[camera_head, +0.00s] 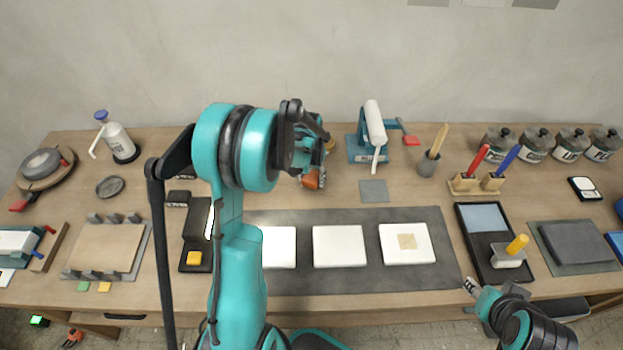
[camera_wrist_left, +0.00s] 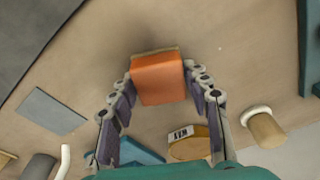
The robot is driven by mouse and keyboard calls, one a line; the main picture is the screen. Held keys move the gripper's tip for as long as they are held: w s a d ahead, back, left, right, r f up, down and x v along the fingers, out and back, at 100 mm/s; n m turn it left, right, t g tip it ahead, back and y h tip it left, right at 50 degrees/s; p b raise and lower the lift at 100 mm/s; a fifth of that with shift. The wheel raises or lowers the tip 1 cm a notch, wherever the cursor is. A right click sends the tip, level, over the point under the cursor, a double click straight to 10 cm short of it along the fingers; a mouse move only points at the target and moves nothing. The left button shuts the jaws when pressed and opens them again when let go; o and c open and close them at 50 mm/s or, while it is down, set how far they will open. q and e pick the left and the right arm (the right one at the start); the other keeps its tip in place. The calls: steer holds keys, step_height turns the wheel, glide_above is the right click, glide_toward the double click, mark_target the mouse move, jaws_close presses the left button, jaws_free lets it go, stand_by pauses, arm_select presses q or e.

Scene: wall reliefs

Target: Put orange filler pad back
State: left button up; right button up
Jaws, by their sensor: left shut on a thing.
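The orange filler pad (camera_wrist_left: 158,79) is a small orange block with a tan far edge. It is between the two fingers of my left gripper (camera_wrist_left: 159,88), which is shut on it. In the head view the orange pad (camera_head: 314,180) shows just below my left gripper (camera_head: 309,165), over the back middle of the table. I cannot tell whether the pad touches the wood. My right gripper (camera_head: 486,292) is low at the table's front right edge; its fingers are too small to read.
A grey mat (camera_head: 350,284) with white panels lies in front. A blue press with a white roller (camera_head: 375,125) and a grey square (camera_head: 374,191) are right of my left gripper. A labelled round tan piece (camera_wrist_left: 190,148) is near the pad. Jars (camera_head: 536,146) stand back right.

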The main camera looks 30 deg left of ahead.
mark_target(310, 180)
arm_select(q)
steer(key=shift+r, duration=0.1)
steer(key=o, duration=1.2)
steer(key=shift+f, duration=0.2)
steer(key=shift+r, duration=0.25)
step_height(310, 180, up, 11)
steer(key=s+p, duration=0.1)
steer(key=p, duration=0.2)
steer(key=s+d+r+m+t, duration=0.1)
steer(key=s+d+r+t, duration=0.2)
steer(key=s+d+r, duration=0.6)
steer(key=s+d+t, duration=0.2)
steer(key=s+d, duration=0.4)
steer(key=s, duration=0.3)
steer(key=shift+d+f+m+t, duration=0.25)
steer(key=shift+f+m+t, duration=0.05)
steer(key=shift+m+t, duration=0.1)
